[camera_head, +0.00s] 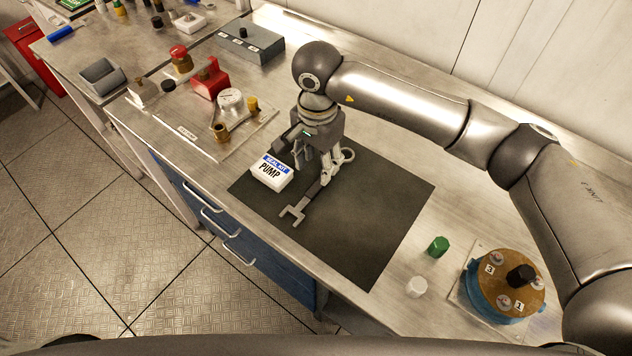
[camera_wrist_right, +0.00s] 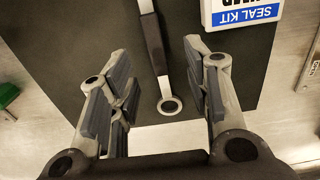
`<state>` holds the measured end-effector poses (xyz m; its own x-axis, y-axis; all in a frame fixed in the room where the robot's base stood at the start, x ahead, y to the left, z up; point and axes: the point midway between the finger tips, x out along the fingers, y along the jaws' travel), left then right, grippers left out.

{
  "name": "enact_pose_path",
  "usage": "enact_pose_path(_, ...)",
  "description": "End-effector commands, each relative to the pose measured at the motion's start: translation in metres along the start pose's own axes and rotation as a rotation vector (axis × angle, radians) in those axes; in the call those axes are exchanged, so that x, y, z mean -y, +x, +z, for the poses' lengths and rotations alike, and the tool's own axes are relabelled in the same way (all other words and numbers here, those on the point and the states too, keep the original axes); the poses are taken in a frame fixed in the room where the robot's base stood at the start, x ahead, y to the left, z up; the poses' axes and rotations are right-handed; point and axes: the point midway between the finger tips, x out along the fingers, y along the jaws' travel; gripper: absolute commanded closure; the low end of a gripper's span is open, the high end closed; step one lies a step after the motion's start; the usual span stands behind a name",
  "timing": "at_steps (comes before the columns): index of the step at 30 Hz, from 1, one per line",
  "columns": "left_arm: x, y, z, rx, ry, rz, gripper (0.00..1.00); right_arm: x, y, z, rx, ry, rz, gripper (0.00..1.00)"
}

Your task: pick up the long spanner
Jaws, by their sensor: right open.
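The long spanner (camera_head: 309,194) lies on the dark mat (camera_head: 375,220). Its open jaw points to the lower left and its ring end to the upper right. In the right wrist view, the spanner's dark handle (camera_wrist_right: 153,42) runs down to the ring end, between the finger lines. My right gripper (camera_head: 318,170) is open and points down over the spanner near its ring end. In the right wrist view, the gripper (camera_wrist_right: 163,78) has its fingers either side of the spanner, with nothing held. My left gripper is not in view.
A white seal kit box (camera_head: 271,172) sits on the mat close beside my right gripper. A green cap (camera_head: 438,246), a white cap (camera_head: 417,287) and a blue pump with brown top (camera_head: 510,282) stand to the right. A metal plate with fittings (camera_head: 200,135) lies left.

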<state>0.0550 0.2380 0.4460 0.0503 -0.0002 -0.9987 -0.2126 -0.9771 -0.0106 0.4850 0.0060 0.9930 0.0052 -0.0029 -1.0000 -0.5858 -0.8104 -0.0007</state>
Motion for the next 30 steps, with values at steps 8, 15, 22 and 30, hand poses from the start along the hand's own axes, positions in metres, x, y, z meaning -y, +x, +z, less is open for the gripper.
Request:
enact_pose_path(8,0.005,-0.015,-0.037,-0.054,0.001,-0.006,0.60,-0.005,0.018,0.000,0.004,0.003,0.003,0.55)
enact_pose_path(15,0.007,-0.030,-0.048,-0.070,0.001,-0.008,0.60,-0.008,0.049,-0.001,0.005,0.004,0.001,0.55)
enact_pose_path(22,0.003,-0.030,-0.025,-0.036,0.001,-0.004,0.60,-0.008,0.058,-0.001,0.002,0.002,-0.001,0.55)
enact_pose_path(30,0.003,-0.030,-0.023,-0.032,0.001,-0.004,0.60,-0.007,0.058,-0.001,0.002,0.002,-0.001,0.76)
